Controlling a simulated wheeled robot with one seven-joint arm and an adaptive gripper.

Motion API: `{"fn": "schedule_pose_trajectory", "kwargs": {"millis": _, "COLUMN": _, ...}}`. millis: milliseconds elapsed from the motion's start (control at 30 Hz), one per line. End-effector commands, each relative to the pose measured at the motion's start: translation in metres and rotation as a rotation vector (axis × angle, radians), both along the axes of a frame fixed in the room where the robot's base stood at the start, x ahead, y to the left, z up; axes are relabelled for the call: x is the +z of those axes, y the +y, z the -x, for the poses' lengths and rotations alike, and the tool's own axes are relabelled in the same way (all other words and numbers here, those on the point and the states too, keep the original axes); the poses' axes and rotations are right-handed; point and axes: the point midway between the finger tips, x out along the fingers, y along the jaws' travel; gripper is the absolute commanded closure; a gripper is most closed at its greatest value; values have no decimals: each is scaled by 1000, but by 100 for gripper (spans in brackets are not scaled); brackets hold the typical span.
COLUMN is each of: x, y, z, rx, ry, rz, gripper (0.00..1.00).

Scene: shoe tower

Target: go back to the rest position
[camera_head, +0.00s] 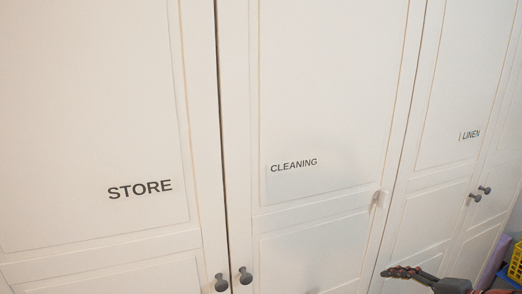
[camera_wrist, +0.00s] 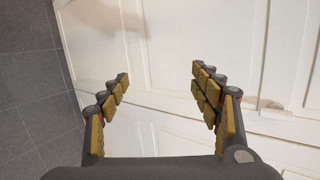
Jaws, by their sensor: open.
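My gripper (camera_wrist: 160,86) is open in the wrist view, with its two yellow-padded fingers spread wide and nothing between them. White cabinet doors (camera_wrist: 175,45) fill the view behind the fingers. In the head view, part of my gripper (camera_head: 405,272) shows at the lower right edge, in front of the lower part of the cabinet doors. Whether it touches a door cannot be told.
Tall white doors labelled STORE (camera_head: 140,189), CLEANING (camera_head: 294,165) and LINEN (camera_head: 470,135) fill the head view. Dark round knobs (camera_head: 245,275) stick out from them. A yellow basket (camera_head: 516,262) stands at the far right. Grey tiled floor (camera_wrist: 30,85) shows at left in the wrist view.

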Motion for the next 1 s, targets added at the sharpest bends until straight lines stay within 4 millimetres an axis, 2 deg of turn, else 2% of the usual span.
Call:
{"fn": "schedule_pose_trajectory", "kwargs": {"millis": 33, "x": -3, "y": 18, "z": 16, "rx": 49, "ry": 58, "rz": 57, "gripper": 36}}
{"fn": "schedule_pose_trajectory", "kwargs": {"millis": 100, "x": -11, "y": 37, "z": 42, "rx": 119, "ry": 144, "rz": 150, "gripper": 36}}
{"fn": "schedule_pose_trajectory", "kwargs": {"millis": 267, "x": -15, "y": 69, "z": 102, "rx": 291, "ry": 282, "rz": 415, "gripper": 36}}
{"fn": "schedule_pose_trajectory", "kwargs": {"millis": 400, "x": 1, "y": 83, "z": 145, "rx": 450, "ry": 320, "rz": 696, "gripper": 36}}
{"fn": "schedule_pose_trajectory", "kwargs": {"millis": 500, "x": 19, "y": 89, "z": 164, "rx": 553, "ry": 294, "rz": 879, "gripper": 36}}
{"fn": "schedule_pose_trajectory", "kwargs": {"millis": 633, "x": 48, "y": 104, "z": 177, "rx": 675, "ry": 210, "rz": 1066, "gripper": 36}}
{"fn": "schedule_pose_trajectory", "kwargs": {"millis": 800, "x": 83, "y": 138, "z": 181, "rx": 757, "ry": 75, "rz": 1149, "gripper": 36}}
{"fn": "schedule_pose_trajectory", "kwargs": {"millis": 900, "x": 93, "y": 151, "z": 180, "rx": 788, "ry": 30, "rz": 1162, "gripper": 36}}
{"fn": "schedule_pose_trajectory", "kwargs": {"millis": 1000, "x": 94, "y": 157, "z": 180, "rx": 808, "ry": 15, "rz": 1164, "gripper": 36}}
